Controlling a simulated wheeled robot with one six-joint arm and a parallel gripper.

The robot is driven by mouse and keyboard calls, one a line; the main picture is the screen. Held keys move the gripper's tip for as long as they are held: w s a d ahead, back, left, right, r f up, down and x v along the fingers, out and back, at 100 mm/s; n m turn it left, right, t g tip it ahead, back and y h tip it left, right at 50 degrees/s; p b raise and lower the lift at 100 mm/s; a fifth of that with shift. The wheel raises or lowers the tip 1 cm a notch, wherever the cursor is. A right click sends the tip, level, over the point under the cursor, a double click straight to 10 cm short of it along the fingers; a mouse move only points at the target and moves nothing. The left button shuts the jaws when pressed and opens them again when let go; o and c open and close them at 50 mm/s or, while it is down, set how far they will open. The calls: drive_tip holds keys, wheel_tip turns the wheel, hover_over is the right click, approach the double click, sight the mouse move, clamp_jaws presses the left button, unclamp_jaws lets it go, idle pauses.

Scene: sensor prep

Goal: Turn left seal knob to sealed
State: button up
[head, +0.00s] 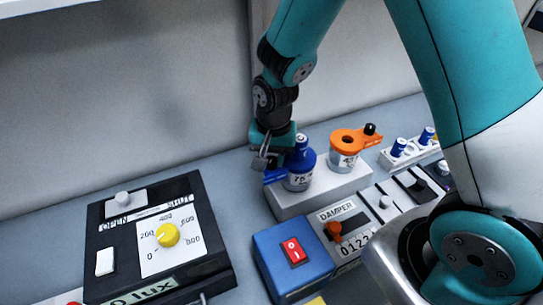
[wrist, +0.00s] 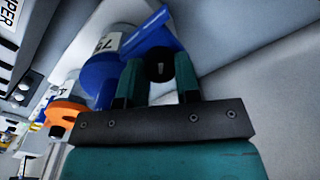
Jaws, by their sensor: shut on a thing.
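The left seal knob is a blue cap (head: 304,160) with a flat side arm, on a pale jar (head: 300,182) marked with a label. It stands on the left of a white block, its arm pointing left. In the wrist view the blue cap (wrist: 102,78) is above and left of my gripper. My gripper (wrist: 158,82) has its two teal fingers on either side of a dark round knob end (wrist: 158,67). In the head view my gripper (head: 262,160) is at the cap's left side, its fingertips partly hidden. No sealed marking is readable.
An orange cap (head: 350,138) on a second jar stands to the right on the white block (head: 322,194). A damper panel (head: 337,212), a blue box with a red switch (head: 291,252) and a black lux panel (head: 195,190) lie in front. The back wall is close behind.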

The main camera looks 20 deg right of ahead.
drive_tip(key=n, duration=0.4)
drive_tip(key=shift+b, duration=0.3)
drive_tip(key=n, duration=0.4)
drive_tip(key=shift+w+a+n+b, duration=0.1)
drive_tip(key=shift+n+b, duration=0.2)
drive_tip(key=shift+n, duration=0.1)
drive_tip(key=n, duration=0.4)
drive_tip(key=shift+n+b, duration=0.45)
drive_tip(key=shift+n, duration=1.65)
drive_tip(key=o, duration=0.9)
drive_tip(key=shift+g, duration=0.3)
drive_tip(key=shift+r, duration=0.1)
